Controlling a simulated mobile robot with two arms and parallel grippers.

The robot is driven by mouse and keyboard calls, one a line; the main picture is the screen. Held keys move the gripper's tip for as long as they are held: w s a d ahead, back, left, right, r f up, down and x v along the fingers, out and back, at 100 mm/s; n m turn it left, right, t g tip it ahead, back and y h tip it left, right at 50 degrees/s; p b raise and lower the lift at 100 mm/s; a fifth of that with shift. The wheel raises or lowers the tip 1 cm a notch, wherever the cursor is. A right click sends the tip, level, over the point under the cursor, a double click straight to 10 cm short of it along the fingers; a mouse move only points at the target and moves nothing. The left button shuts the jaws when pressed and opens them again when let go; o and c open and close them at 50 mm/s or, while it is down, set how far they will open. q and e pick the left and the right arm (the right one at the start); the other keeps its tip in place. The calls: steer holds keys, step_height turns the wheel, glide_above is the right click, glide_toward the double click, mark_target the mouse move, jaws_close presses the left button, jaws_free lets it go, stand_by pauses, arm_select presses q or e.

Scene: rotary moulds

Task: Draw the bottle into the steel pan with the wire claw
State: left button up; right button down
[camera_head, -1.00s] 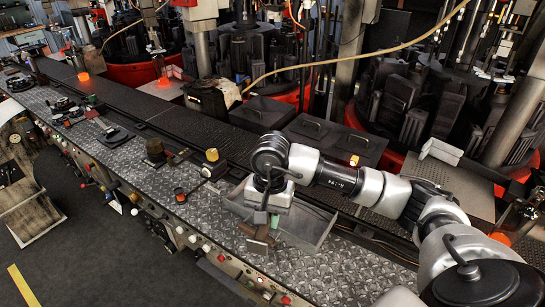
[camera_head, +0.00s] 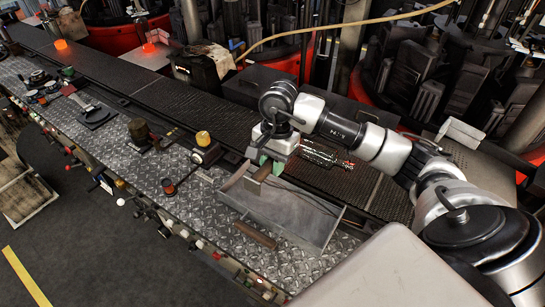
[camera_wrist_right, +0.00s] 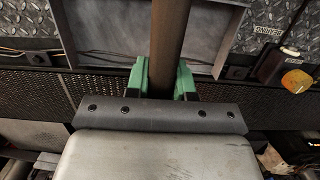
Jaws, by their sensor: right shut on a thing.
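My right gripper (camera_head: 266,163) has green fingertips (camera_wrist_right: 163,78) and is shut on a brown round handle (camera_wrist_right: 169,38), apparently the wire claw's. The handle also shows in the head view (camera_head: 256,178) at the pan's back left. The steel pan (camera_head: 325,233) is a shallow grey tray on the tread plate, beside the dark belt; its wall also shows in the wrist view (camera_wrist_right: 224,40). A glinting clear shape with reddish marks (camera_head: 326,156) lies on the belt behind the pan. I cannot tell bottle from wire there. My left gripper is not in view.
A brown bar (camera_head: 256,236) lies at the pan's front left edge. A yellow-topped block (camera_head: 204,146) and a dark knob (camera_head: 140,132) stand left of the pan. Dark lidded boxes and red-rimmed machines (camera_head: 375,105) line the belt's far side.

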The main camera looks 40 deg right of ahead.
steer(key=f+b, duration=0.3)
steer(key=f, duration=0.1)
steer(key=f+b, duration=0.2)
steer(key=f, duration=0.1)
steer(key=shift+w+d+b, duration=0.2)
steer(key=shift+w+b, duration=0.1)
steer(key=shift+w, duration=0.05)
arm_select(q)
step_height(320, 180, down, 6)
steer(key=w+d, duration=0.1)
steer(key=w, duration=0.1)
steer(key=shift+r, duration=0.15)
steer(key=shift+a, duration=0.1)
arm_select(e)
steer(key=shift+s+a, duration=0.1)
steer(key=shift+a, duration=0.05)
steer(key=shift+s+a, duration=0.45)
steer(key=shift+a, duration=0.6)
steer(key=shift+s+a, duration=0.4)
steer(key=shift+a, duration=0.65)
steer(key=shift+s+a, duration=0.45)
steer(key=shift+a, duration=0.6)
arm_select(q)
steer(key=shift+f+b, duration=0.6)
arm_select(e)
steer(key=s+a, duration=0.3)
steer(key=a, duration=0.5)
steer(key=shift+s, duration=0.15)
